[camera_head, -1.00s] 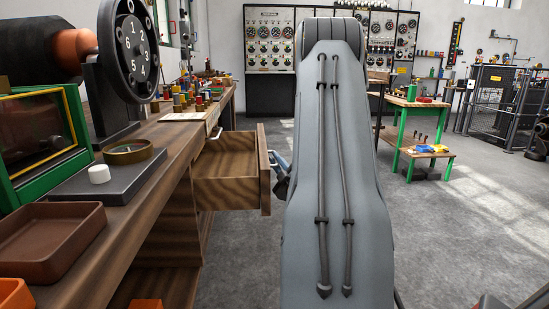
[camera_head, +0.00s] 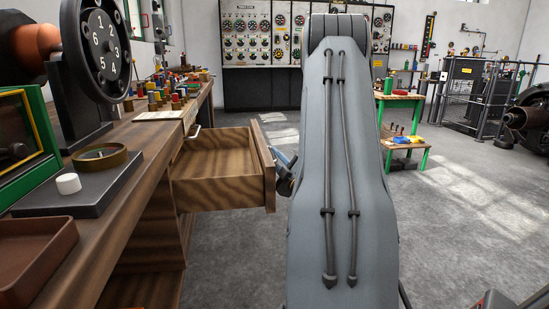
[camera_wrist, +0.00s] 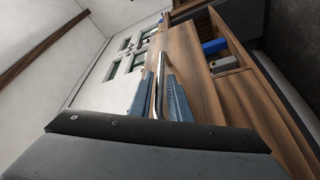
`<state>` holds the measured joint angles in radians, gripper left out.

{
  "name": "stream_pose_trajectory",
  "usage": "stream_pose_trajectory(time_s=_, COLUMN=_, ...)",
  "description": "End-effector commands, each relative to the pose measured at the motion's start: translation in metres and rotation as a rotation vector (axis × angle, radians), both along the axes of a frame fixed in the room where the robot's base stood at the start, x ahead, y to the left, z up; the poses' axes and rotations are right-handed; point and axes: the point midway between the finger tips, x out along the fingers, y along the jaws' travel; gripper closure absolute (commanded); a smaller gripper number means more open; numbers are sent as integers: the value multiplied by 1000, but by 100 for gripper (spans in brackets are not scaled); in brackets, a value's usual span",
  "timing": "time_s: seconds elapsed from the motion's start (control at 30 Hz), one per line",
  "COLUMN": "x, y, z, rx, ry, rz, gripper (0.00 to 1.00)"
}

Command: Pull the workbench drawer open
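The workbench (camera_head: 130,195) runs along the left in the head view. Its wooden drawer (camera_head: 222,194) stands well out from the bench front, with its empty-looking inside showing. My gripper (camera_head: 284,165) is at the outer face of the drawer front, partly hidden behind my grey arm. In the wrist view, the two blue-grey fingers of my gripper (camera_wrist: 162,92) lie on either side of the metal bar handle (camera_wrist: 160,68) and appear shut on it. The wooden drawer front (camera_wrist: 192,75) lies just beyond the handle. The handle is hidden in the head view.
A brown tray (camera_head: 35,250), a dark dial wheel (camera_head: 104,45) and several small coloured parts are on the bench. A green-legged table (camera_head: 400,125) stands at the back right. Open grey floor (camera_head: 460,230) lies to the right of my arm.

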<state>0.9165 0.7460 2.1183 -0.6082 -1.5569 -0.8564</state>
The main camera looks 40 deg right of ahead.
Motion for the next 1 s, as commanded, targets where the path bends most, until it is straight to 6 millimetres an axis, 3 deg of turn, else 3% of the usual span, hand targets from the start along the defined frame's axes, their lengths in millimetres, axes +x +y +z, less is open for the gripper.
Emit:
stream_pose_trajectory(time_s=0.27, x=-8, y=2, z=-1, rx=0, ry=0, rz=-1, gripper=83)
stream_pose_trajectory(time_s=0.7, x=-67, y=19, z=-15, rx=1, ry=1, rz=-2, gripper=83)
stream_pose_trajectory(time_s=1.0, x=-73, y=22, z=-16, rx=0, ry=-1, rz=-1, gripper=83)
